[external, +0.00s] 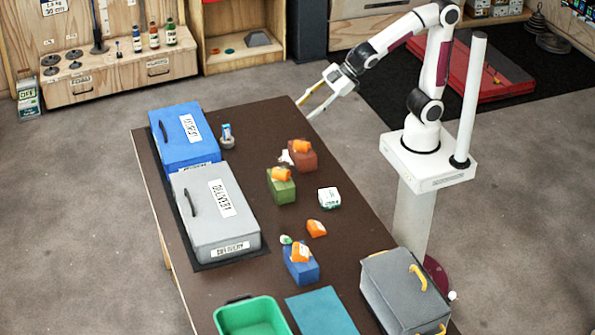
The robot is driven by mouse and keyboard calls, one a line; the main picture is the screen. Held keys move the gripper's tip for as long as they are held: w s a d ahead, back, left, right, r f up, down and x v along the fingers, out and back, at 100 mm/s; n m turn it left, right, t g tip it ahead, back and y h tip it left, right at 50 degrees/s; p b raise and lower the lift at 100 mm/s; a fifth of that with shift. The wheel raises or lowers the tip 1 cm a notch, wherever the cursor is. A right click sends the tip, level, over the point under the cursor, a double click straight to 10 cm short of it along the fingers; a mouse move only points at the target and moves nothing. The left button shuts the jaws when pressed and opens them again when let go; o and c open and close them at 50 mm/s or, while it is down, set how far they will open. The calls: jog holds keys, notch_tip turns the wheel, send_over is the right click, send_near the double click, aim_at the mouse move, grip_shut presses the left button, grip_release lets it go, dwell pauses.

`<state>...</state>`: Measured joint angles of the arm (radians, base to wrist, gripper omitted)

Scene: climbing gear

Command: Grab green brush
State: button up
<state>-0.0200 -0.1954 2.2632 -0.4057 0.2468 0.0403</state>
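I cannot clearly make out a green brush. A small pale green item (286,239) lies on the table beside the blue block, too small to identify. A green block (282,191) with an orange piece (280,174) on top stands mid-table. My gripper (304,110) is above the far right edge of the table, open and empty, with its two fingers apart. It is well away from the green items and touches nothing.
The far table end is clear.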

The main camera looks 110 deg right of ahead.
jog(key=w+a+f+n+t+y, duration=0.1)
jog(key=w+a+f+n+y, duration=0.25)
jog(key=w+a, duration=0.4)
jog(key=w+a+f+n+t+y, duration=0.1)
jog(key=w+a+f+n+y, duration=0.2)
jog(key=w, duration=0.7)
jog(key=a+f+n+g+y, duration=0.3)
jog(key=a+f+n+y, duration=0.2)
jog(key=a+f, duration=0.9)
jog(key=shift+a+f+g+y, duration=0.15)
jog(key=shift+f+g+y, duration=0.3)
jog(key=shift+f, duration=0.35)
jog(key=shift+s, duration=0.1)
jog(key=shift+f, duration=1.75)
jog(key=shift+f, duration=0.1)
